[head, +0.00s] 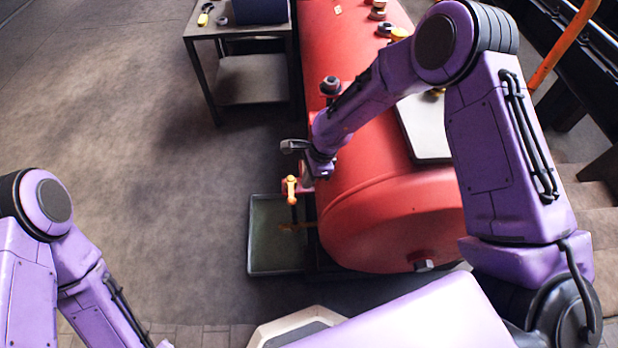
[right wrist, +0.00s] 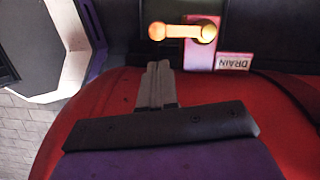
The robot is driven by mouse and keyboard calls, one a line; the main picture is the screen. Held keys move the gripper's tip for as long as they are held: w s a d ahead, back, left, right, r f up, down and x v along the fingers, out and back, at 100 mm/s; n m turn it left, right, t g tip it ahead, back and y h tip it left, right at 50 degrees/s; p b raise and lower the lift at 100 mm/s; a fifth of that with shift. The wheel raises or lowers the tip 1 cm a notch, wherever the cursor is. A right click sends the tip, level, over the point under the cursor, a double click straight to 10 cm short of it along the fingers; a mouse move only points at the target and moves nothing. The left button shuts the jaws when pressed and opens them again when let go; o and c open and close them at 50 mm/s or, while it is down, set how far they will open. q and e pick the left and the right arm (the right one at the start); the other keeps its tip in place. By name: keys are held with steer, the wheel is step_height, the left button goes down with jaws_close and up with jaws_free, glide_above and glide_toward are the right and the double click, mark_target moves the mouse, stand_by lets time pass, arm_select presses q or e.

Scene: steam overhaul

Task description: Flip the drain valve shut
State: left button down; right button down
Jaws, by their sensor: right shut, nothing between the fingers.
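The drain valve's orange lever (head: 291,188) is at the left side of the red boiler, near its front end. In the right wrist view the lever (right wrist: 183,32) lies crosswise in front of a pinkish plate, beside a label (right wrist: 233,63) reading DRAIN. My right gripper (head: 288,146) is shut and empty, a little farther back than the lever in the head view. In the right wrist view its closed fingertips (right wrist: 158,66) point toward the lever, with a visible gap between them. My left arm shows at the lower left, but its gripper is out of view.
The red boiler (head: 385,215) fills the middle right. A shallow green tray (head: 262,266) lies on the floor below the valve. A small table (head: 200,30) stands at the back left with a dark blue box (head: 258,10) on it. The floor to the left is clear.

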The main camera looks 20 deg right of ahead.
mark_target(291, 190)
steer(key=b+x, duration=0.1)
steer(key=x, duration=0.5)
steer(key=shift+a+m+p, duration=0.2)
steer(key=shift+m+p, duration=0.1)
steer(key=shift+p, duration=0.15)
